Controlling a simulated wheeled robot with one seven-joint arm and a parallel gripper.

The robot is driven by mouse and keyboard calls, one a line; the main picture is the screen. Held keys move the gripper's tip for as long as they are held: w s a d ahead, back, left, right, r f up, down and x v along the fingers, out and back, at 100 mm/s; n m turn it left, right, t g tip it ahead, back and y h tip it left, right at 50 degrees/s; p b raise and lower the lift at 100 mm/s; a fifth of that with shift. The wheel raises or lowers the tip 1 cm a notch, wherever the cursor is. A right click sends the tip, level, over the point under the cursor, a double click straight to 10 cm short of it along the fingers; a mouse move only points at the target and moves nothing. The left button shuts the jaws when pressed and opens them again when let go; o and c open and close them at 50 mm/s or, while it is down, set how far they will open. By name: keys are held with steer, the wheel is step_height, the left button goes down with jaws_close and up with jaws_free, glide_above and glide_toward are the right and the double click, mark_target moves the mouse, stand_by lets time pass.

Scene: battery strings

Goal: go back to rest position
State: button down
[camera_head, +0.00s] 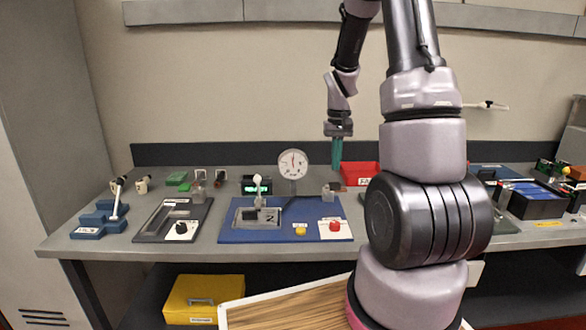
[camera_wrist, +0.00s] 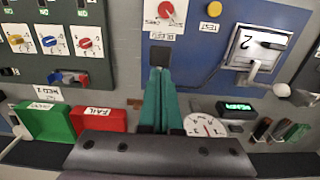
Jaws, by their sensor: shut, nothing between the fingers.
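My gripper (camera_head: 337,152) hangs pointing down above the back of the bench, right of the round dial gauge (camera_head: 292,164). Its two green fingers are together with nothing between them. In the wrist view the shut fingers (camera_wrist: 162,100) reach over the bench toward the blue board (camera_wrist: 205,62). A small dark block (camera_wrist: 160,54) shows at the fingertips; I cannot tell whether they touch it. My arm covers part of the bench right of the middle.
The blue board holds a fixture marked 2 (camera_head: 262,217), a yellow button (camera_head: 300,230) and a red knob (camera_head: 335,226). A red bin (camera_head: 360,172) stands close right of my gripper. A green bin (camera_wrist: 45,122) is beside it.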

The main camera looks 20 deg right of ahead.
steer(key=s+a+r+t, duration=0.2)
steer(key=s+a+r, duration=0.2)
steer(key=s+r, duration=0.2)
steer(key=s+a+r+t+y, duration=0.1)
steer(key=s+a+r, duration=0.4)
steer(key=r, duration=0.5)
steer(key=s+a+r+m+t+y, duration=0.1)
steer(key=s+a+r+t, duration=0.3)
steer(key=s+r, duration=0.3)
steer(key=shift+s+a+r, duration=0.25)
steer(key=shift+s+r, duration=0.15)
steer(key=shift+s, duration=0.6)
